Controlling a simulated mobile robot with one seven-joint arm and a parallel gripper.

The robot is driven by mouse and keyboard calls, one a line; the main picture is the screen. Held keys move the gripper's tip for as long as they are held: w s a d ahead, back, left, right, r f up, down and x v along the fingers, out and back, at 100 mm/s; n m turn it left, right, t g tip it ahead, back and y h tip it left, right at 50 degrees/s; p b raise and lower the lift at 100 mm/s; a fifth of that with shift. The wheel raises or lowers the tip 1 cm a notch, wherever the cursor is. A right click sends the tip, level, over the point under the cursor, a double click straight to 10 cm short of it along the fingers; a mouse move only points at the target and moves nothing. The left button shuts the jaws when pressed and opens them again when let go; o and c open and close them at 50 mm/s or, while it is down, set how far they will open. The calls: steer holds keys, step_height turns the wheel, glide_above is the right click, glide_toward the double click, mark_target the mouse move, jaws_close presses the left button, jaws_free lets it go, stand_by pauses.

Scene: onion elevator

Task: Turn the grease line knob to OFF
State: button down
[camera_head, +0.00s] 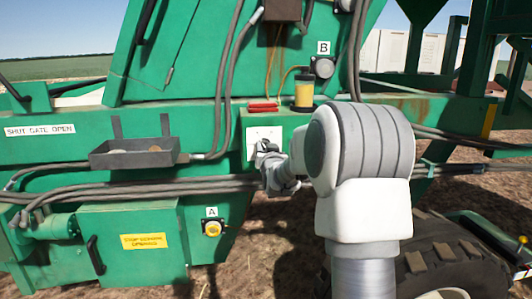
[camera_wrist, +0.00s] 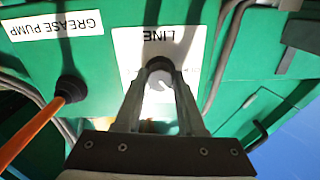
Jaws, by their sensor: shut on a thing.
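The grease line knob (camera_wrist: 160,64) is a dark, round-topped piece on a white plate (camera_wrist: 200,40) marked LINE, which appears upside down in the wrist view. My gripper (camera_wrist: 160,80) is shut on the knob, with one finger on each side of it. The fingers hide much of the knob, and I cannot read which setting it points to. In the head view, my gripper (camera_head: 266,152) is against the white plate (camera_head: 258,133) on the green box, and the knob is hidden behind it.
An amber grease cup (camera_head: 303,93) and a red item (camera_head: 262,106) sit on top of the box. A grey tray (camera_head: 110,160) hangs to the left. Port B (camera_head: 323,67) is above and port A (camera_head: 212,228) below. Grey hoses (camera_head: 120,190) run along the machine.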

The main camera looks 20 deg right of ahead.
steer(key=n+b, duration=0.8)
steer(key=n, duration=0.2)
steer(key=shift+a+f, duration=0.1)
steer(key=shift+n+b, duration=0.3)
steer(key=shift+b, duration=0.05)
steer(key=c, duration=0.5)
jaws_free()
steer(key=p+v, duration=0.1)
steer(key=v, duration=1.6)
steer(key=shift+s+p, duration=0.2)
steer(key=shift+p, duration=0.2)
